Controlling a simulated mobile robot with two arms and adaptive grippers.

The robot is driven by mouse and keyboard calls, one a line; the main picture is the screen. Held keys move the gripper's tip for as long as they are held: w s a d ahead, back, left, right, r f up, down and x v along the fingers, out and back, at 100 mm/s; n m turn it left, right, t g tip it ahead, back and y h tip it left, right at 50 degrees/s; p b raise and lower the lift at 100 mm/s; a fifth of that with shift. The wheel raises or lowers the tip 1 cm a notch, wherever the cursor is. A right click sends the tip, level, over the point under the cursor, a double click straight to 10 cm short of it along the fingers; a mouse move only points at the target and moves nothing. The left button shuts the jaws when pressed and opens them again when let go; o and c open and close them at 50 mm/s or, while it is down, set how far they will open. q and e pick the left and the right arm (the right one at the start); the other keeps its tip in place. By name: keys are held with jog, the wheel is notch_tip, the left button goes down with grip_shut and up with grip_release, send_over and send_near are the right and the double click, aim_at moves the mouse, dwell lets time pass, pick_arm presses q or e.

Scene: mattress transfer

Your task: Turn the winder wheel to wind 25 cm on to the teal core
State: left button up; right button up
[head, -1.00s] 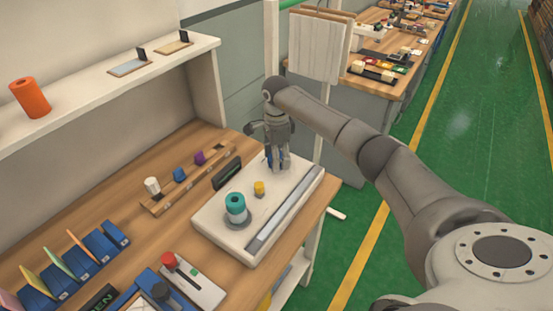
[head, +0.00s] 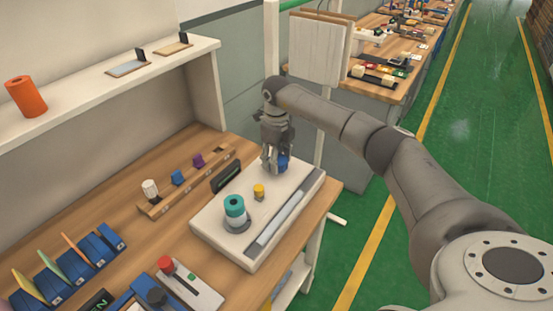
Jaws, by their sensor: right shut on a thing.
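The teal core (head: 234,210) stands upright near the left front of a white winder base (head: 215,228) on the wooden bench. A small yellow piece (head: 259,190) stands just behind it on the base. My right gripper (head: 275,167) reaches down over the far end of the base and is shut on a blue part (head: 283,161), which I take for the winder wheel. The fingers hide much of it. A dark display (head: 226,176) stands behind the base; its reading is too small to tell. My left gripper is out of view.
A rail (head: 190,182) with white, blue and purple pieces lies behind the winder. Blue holders (head: 75,270) with coloured sheets and a panel with a red knob (head: 166,264) are at the front left. An orange roll (head: 26,96) stands on the shelf.

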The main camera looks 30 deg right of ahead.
jog(key=m, duration=0.6)
jog(key=shift+d, duration=0.15)
jog(key=m+p, duration=0.1)
jog(key=m, duration=0.4)
jog(key=shift+d+m, duration=0.1)
jog(key=shift+m, duration=0.3)
jog(key=m+p, duration=0.2)
jog(key=m, duration=0.3)
jog(key=shift+s+r, duration=0.1)
jog(key=m+p, duration=0.2)
jog(key=m, duration=0.4)
jog(key=o, duration=1)
jog(key=shift+s, duration=0.1)
